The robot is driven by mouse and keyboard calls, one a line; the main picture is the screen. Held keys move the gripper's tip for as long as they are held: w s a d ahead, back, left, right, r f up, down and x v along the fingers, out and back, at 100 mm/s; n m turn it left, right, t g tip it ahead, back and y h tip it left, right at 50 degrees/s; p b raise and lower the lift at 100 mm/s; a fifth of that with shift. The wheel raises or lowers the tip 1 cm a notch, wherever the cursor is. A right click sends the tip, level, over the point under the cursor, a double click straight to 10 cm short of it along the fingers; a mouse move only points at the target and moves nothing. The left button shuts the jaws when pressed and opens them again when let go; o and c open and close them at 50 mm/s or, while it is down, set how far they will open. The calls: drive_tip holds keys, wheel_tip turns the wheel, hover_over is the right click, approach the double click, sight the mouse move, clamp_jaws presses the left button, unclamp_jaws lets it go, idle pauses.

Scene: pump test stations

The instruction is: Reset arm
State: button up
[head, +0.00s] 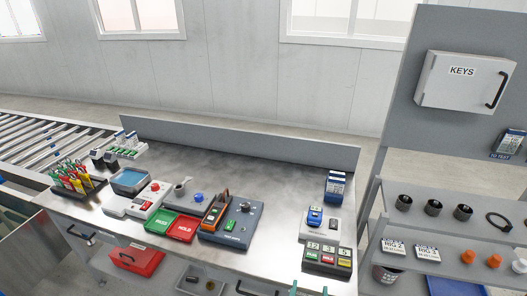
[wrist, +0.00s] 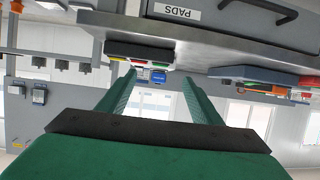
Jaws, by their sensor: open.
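My gripper (wrist: 158,80) shows in the wrist view with its two green fingers spread apart and nothing between them. Beyond the fingertips, at the bench edge, are a dark box with coloured keys (wrist: 140,52) and a small blue item (wrist: 158,77). In the head view only green tips, which look like my gripper's fingers (head: 309,290), show at the bottom edge, in front of the bench (head: 275,180). The rest of my arm is out of the head view.
A numbered button box (head: 328,258) sits at the bench's front right. Green and red trays (head: 172,226), a grey-blue device (head: 232,222) and a tool rack (head: 75,180) stand further left. A shelf unit with a KEYS cabinet (head: 462,80) is at right. A PADS drawer (wrist: 225,18) is close in the wrist view.

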drive_tip(key=s+a+f+y, duration=0.1)
drive_tip(key=s+a+f, duration=0.35)
drive_tip(key=s, duration=0.35)
drive_tip(key=s+a+r+n+t+y, duration=0.1)
drive_tip(key=s+a, duration=0.3)
drive_tip(key=s, duration=0.7)
drive_tip(key=s+a+r+n+t+y, duration=0.1)
drive_tip(key=s+a, duration=0.3)
drive_tip(key=s, duration=0.7)
drive_tip(key=shift+s+a+r+n, duration=0.15)
drive_tip(key=shift+a+r+n, duration=0.1)
drive_tip(key=shift+r+n, duration=0.2)
